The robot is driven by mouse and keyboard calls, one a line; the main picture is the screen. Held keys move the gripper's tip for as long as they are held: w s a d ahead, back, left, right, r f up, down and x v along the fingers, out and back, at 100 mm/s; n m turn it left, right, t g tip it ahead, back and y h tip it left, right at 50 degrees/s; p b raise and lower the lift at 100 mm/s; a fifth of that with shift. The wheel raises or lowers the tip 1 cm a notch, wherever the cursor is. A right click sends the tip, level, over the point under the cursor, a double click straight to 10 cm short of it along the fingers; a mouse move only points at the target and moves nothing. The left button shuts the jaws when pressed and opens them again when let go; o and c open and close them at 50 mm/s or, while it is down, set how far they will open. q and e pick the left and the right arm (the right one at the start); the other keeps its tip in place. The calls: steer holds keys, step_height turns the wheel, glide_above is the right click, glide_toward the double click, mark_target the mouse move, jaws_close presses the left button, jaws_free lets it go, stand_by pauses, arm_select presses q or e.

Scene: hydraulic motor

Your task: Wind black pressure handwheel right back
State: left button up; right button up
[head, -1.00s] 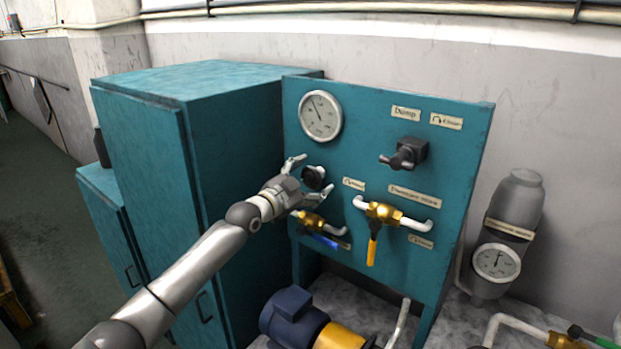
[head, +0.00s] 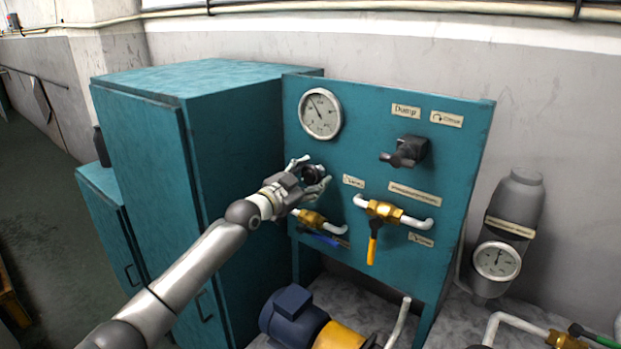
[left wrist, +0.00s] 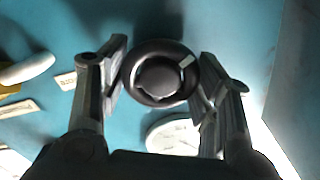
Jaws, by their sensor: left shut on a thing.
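The black pressure handwheel (head: 314,172) sits on the teal panel (head: 360,110), below the round gauge (head: 320,114). In the left wrist view the handwheel (left wrist: 160,73) is a round black knob with a small pale mark at its upper right. My left gripper (head: 310,172) has its fingers on both sides of the wheel. In the left wrist view the left gripper (left wrist: 160,78) is shut on the rim, with a finger against each side. My right gripper is not in view.
A black Dump knob (head: 405,152) is to the right on the panel. Brass valves with blue and yellow levers (head: 373,246) sit below. A teal cabinet (head: 150,170) stands left; a blue and yellow motor (head: 300,318) is beneath the panel.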

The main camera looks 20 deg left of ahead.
arm_select(q)
steer(key=n, duration=0.2)
steer(key=shift+n, duration=0.4)
steer(key=n, duration=0.2)
steer(key=shift+n, duration=0.4)
steer(key=n, duration=0.3)
steer(key=shift+n, duration=1.7)
steer(key=o, duration=1)
steer(key=shift+a, duration=0.1)
steer(key=shift+s, duration=0.1)
